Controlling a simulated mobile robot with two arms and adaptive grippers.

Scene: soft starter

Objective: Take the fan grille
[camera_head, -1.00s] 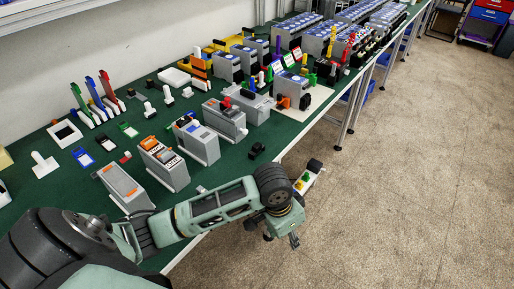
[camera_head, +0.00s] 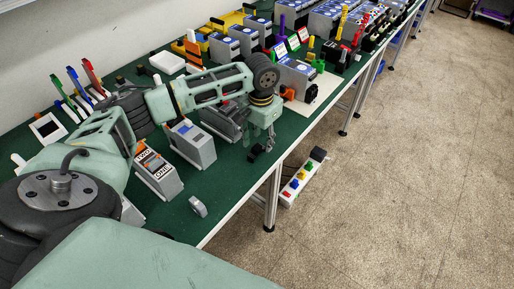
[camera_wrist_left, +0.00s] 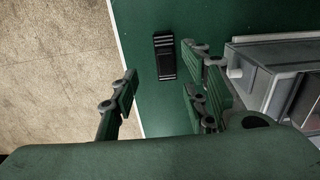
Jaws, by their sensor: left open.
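The fan grille is most likely the small black ribbed block (camera_wrist_left: 165,55) in the left wrist view. It lies on the green table top, close to the pale table edge. My left gripper (camera_wrist_left: 162,84) is open, with one finger on each side of the view and the block ahead of the gap between them. Nothing is between the fingers. In the head view my left gripper (camera_head: 262,142) hangs over the front part of the table, where dark gripper parts and the black block are hard to tell apart. My right gripper is not in view.
A grey housing (camera_wrist_left: 258,75) stands just right of the fingers in the left wrist view. A multicoloured strip (camera_head: 302,180) is beyond the edge.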

